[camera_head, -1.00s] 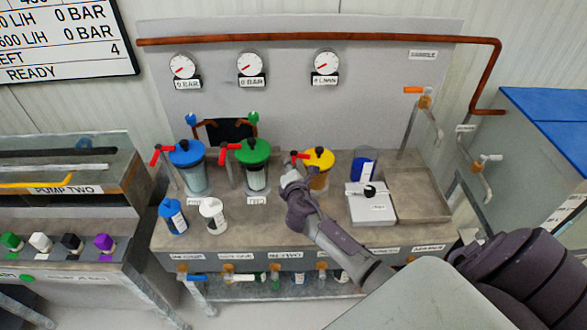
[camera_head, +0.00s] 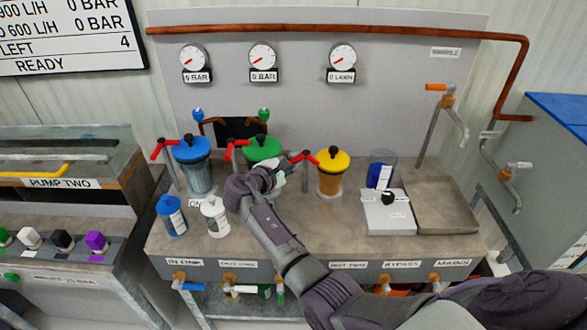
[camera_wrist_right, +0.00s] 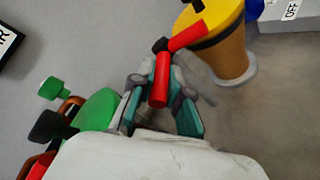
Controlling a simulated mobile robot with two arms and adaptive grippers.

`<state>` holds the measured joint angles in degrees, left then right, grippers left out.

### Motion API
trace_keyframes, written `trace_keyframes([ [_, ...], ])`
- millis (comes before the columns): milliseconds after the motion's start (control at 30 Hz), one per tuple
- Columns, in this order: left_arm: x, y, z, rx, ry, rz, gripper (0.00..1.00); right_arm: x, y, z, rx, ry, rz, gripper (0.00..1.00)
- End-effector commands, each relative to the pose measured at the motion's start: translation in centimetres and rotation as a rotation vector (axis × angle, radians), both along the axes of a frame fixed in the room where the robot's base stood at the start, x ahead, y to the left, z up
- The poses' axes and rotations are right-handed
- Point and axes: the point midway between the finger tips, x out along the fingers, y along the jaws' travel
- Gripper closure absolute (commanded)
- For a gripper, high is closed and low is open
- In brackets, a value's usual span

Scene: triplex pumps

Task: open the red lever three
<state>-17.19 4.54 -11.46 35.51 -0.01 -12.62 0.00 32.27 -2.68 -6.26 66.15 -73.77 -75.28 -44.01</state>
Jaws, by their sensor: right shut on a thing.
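Red lever three (camera_head: 312,159) is on the stand just left of the yellow-lidded canister (camera_head: 331,176). In the right wrist view, one red bar of the lever (camera_wrist_right: 161,82) runs down between my fingertips, and a second red bar reaches up right from its black pivot toward the yellow canister (camera_wrist_right: 230,50). My right gripper (camera_head: 284,172) is shut on the lever, with teal-lined fingers on either side of the red bar (camera_wrist_right: 161,98). In the head view the gripper hides part of the lever and the lower green-lidded canister. My left gripper is not in view.
The green-lidded canister (camera_head: 262,149) and blue-lidded canister (camera_head: 193,152) stand to the left with their own red levers. A blue bottle (camera_head: 173,216) and white bottle (camera_head: 214,216) stand in front. A white scale (camera_head: 388,215) and blue beaker (camera_head: 381,170) stand right.

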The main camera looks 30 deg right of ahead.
Motion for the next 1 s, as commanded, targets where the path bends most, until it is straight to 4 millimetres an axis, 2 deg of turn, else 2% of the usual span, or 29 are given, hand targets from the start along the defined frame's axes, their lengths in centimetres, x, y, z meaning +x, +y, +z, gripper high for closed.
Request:
trace_keyframes([
  [533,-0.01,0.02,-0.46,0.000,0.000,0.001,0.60,0.09,-0.06,-0.04,0.001,0.001,-0.027,1.00],
  [567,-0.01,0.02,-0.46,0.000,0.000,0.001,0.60,0.10,-0.07,-0.04,0.001,0.001,-0.027,0.81],
  [700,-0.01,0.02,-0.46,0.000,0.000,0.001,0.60,0.10,-0.06,-0.03,0.001,0.001,-0.027,0.59],
  [1000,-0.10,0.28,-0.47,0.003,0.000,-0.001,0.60,0.08,0.10,0.00,0.001,0.001,-0.026,0.59],
])
